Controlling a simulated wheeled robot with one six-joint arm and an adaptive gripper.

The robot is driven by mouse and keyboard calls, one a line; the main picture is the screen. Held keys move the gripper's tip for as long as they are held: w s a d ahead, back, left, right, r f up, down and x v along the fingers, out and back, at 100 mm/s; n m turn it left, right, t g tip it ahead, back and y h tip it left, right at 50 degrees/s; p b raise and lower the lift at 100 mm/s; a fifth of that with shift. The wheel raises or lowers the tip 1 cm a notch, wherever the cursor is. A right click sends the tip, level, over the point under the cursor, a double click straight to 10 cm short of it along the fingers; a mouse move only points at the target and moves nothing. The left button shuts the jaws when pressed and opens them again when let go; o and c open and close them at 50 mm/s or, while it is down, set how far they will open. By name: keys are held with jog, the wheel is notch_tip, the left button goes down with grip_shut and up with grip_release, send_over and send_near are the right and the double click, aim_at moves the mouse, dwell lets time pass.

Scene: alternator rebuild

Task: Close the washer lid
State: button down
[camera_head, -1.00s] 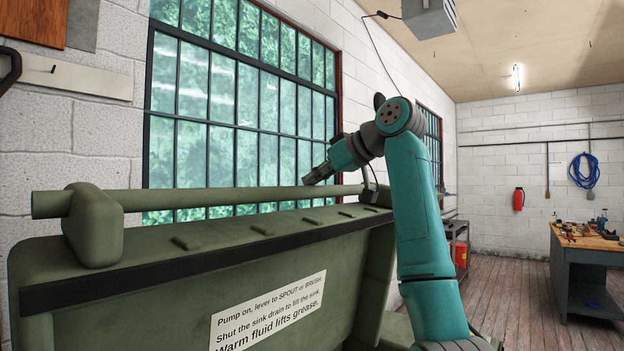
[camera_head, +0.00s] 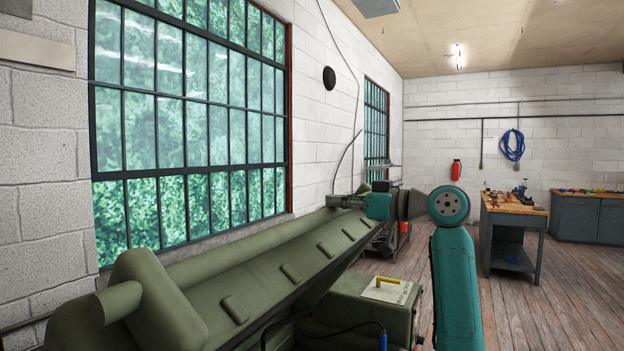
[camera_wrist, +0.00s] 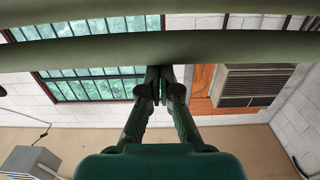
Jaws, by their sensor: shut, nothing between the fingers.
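The washer lid (camera_head: 275,275) is a long olive-green panel with raised pads and a thick round bar (camera_head: 225,250) along its edge. In the head view it leans over the washer body (camera_head: 345,310), tilted and part-way down, with a gap under its right end. My gripper (camera_head: 332,200) is at the far right end of the lid, by the bar. In the wrist view my gripper (camera_wrist: 160,72) has its fingers together and empty, with the tips at the green bar (camera_wrist: 90,50). Whether they touch it is unclear. The lid's underside is hidden.
A window (camera_head: 190,120) and block wall stand behind the lid. A workbench (camera_head: 512,235) with tools stands further right. The wooden floor (camera_head: 520,300) between is open.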

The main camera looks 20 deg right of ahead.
jog(key=s+d+f+t+y, duration=0.1)
jog(key=s+d+f+t, duration=0.2)
jog(key=f, duration=0.4)
jog(key=s+d+f+y, duration=0.1)
jog(key=s+d+f, duration=0.2)
jog(key=s+f, duration=0.35)
jog(key=s+d+f+t+y, duration=0.1)
jog(key=s+d+f+t, duration=0.15)
jog(key=f, duration=0.65)
jog(key=s+d+f+y, duration=0.1)
jog(key=f, duration=1.2)
jog(key=s+d+f, duration=0.1)
jog(key=s+f, duration=0.1)
jog(key=f, duration=1.1)
jog(key=shift+s+d+f+t+y, duration=0.2)
jog(key=shift+s+f+t+y, duration=0.05)
jog(key=shift+f+t+y, duration=0.2)
jog(key=d+r+v, duration=0.1)
jog(key=v, duration=1)
jog(key=shift+s, duration=0.2)
jog(key=shift+y, duration=0.25)
